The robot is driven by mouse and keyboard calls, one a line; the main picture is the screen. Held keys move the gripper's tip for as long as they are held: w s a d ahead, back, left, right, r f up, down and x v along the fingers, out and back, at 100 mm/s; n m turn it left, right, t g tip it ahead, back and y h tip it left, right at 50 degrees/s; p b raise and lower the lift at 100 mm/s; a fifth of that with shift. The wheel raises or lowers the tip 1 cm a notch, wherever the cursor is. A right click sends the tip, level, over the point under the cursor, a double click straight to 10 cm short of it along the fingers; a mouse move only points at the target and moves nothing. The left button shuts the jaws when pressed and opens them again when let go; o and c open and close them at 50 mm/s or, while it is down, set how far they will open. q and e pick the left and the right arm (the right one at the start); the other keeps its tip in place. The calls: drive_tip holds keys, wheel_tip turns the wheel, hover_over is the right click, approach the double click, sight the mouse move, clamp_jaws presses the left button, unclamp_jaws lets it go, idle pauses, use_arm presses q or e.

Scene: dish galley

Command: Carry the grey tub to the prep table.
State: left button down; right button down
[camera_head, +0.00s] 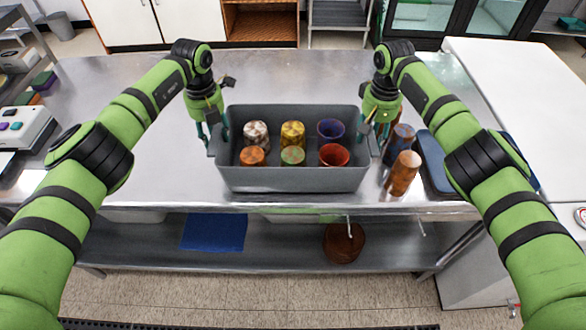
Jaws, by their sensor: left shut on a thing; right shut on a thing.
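The grey tub (292,180) is in the middle of the view, at the front edge of a steel table (290,75). It holds several cups in two rows, among them an orange-red cup (334,155) and a purple cup (330,130). My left gripper (213,137) is shut on the tub's left end. My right gripper (372,135) is shut on its right end. The tub looks level. I cannot tell whether its base touches the table top.
A brown cylinder (403,173), a dark cylinder (399,142) and a blue tray (437,160) are right of the tub. A white counter (520,95) adjoins on the right. A grey device (22,128) is at the left. The table top behind the tub is clear.

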use_arm(q)
drive_tip(key=shift+f+b, duration=0.5)
drive_tip(key=shift+f, duration=0.2)
use_arm(e)
drive_tip(key=shift+f, duration=0.7)
use_arm(q)
drive_tip(key=c, duration=0.7)
unclamp_jaws()
drive_tip(key=shift+r, duration=0.2)
use_arm(e)
drive_tip(key=c, duration=0.7)
unclamp_jaws()
drive_tip(key=shift+r, duration=0.2)
use_arm(q)
drive_tip(key=shift+o, duration=0.2)
drive_tip(key=shift+s+r, duration=0.1)
use_arm(e)
drive_tip(key=shift+o, duration=0.2)
drive_tip(key=shift+s+r, duration=0.1)
drive_tip(key=shift+s, duration=0.05)
use_arm(q)
drive_tip(key=shift+r, duration=0.3)
use_arm(e)
drive_tip(key=shift+r, duration=0.1)
use_arm(q)
wheel_tip(320, 180, up, 11)
drive_tip(key=shift+r, duration=0.2)
use_arm(e)
wheel_tip(320, 180, up, 12)
